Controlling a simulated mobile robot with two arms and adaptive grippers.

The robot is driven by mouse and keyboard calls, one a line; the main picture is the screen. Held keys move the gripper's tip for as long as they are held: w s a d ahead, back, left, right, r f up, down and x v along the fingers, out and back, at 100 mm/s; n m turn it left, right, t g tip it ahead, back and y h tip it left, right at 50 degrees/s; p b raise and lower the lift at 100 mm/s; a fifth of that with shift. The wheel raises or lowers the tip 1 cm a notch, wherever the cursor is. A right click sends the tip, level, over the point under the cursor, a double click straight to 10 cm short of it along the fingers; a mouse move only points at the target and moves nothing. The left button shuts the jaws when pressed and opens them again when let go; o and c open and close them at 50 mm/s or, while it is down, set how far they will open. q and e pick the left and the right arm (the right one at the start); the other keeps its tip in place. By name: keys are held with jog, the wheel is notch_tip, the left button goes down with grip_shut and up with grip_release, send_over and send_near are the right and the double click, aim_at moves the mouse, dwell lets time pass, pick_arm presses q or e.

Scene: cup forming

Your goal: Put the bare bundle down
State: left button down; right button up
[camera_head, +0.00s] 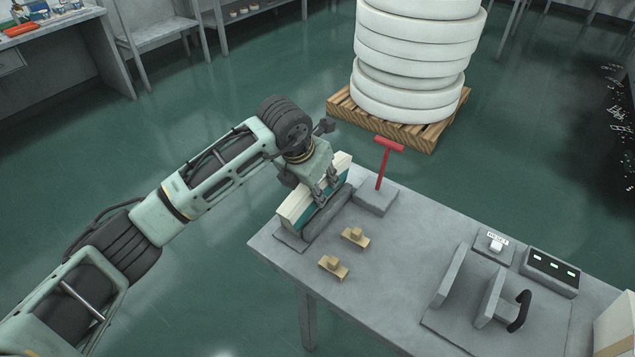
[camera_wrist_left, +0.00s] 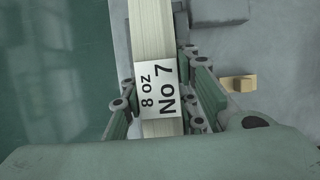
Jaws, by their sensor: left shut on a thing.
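The bundle (camera_head: 294,206) is a long cream block with a teal band along its lower side. My left gripper (camera_head: 327,180) is shut on it from above near its middle. In the left wrist view the bundle (camera_wrist_left: 153,35) runs between the two fingers, and a white label (camera_wrist_left: 158,92) on it reads "8 oz No 7". The bundle is at a grey holder (camera_head: 331,213) with a rounded wall, at the left end of the grey table (camera_head: 385,270). I cannot tell whether its underside touches the holder. My right gripper is not in view.
A red T-shaped handle (camera_head: 386,150) stands on a grey block (camera_head: 375,199) just right of the bundle. Two small tan blocks (camera_head: 355,237) (camera_head: 333,266) lie in front. Grey upright plates (camera_head: 452,275) and a switch box (camera_head: 550,270) occupy the table's right side.

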pick_arm(q)
jog(key=shift+r, duration=0.1)
jog(key=shift+d, duration=0.1)
jog(key=c, duration=1.4)
grip_release()
jog(key=shift+r, duration=0.1)
jog(key=shift+s+r, duration=0.1)
jog(key=shift+r, duration=0.2)
jog(key=b+v, duration=0.1)
jog(key=v, duration=1)
jog(key=shift+s+b, duration=0.1)
jog(key=shift+b, duration=0.2)
